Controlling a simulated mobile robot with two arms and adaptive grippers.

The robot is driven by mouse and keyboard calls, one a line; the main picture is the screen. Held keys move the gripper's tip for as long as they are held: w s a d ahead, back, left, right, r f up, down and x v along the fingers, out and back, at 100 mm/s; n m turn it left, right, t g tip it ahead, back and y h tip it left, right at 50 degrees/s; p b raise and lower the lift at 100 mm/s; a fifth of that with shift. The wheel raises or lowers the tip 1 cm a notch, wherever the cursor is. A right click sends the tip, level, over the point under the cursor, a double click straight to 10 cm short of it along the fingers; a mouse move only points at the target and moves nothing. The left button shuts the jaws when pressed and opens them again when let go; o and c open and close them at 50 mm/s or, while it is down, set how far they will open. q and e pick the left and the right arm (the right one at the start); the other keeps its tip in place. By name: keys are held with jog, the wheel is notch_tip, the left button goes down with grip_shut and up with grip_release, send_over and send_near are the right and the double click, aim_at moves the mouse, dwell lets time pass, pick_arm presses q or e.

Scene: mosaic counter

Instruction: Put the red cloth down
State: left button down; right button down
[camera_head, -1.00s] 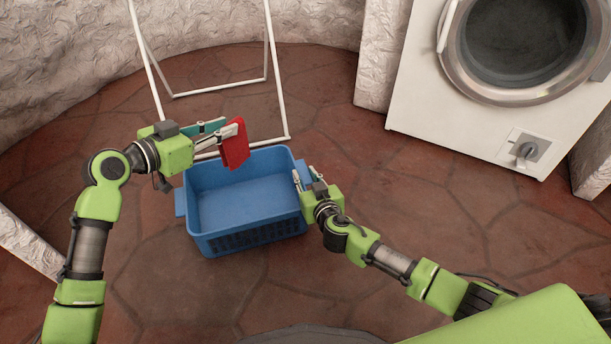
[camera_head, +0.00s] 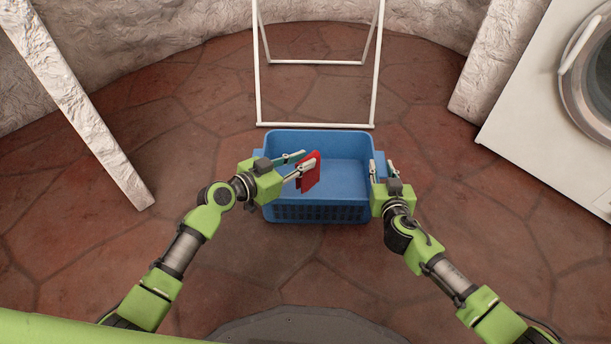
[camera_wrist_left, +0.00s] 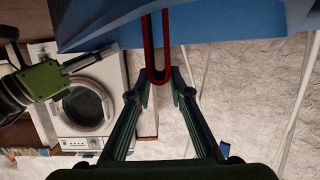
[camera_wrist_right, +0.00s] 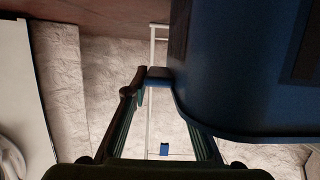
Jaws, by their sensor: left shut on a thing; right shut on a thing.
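The red cloth (camera_head: 311,176) hangs folded from my left gripper (camera_head: 303,161), which is shut on it. In the head view it appears over the left part of the blue basket (camera_head: 315,212); its height above the basket floor is hard to judge. In the left wrist view, the cloth (camera_wrist_left: 158,74) hangs as a narrow loop between the fingertips. My right gripper (camera_head: 382,168) is shut on the basket's right side handle. The right wrist view shows the blue handle (camera_wrist_right: 158,74) between its fingers. The visible inside of the basket is empty.
A white rack frame (camera_head: 315,125) stands just behind the basket. A white washing machine (camera_head: 545,120) is at the right. A pale slanted post (camera_head: 85,110) is at the left. The stone floor (camera_head: 190,125) between post and basket is clear.

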pick_arm(q)
jog(key=shift+f, duration=2.6)
jog(key=c, duration=1.8)
grip_release()
jog(key=shift+c, duration=0.2)
jog(key=v, duration=1.2)
jog(key=shift+r, duration=0.25)
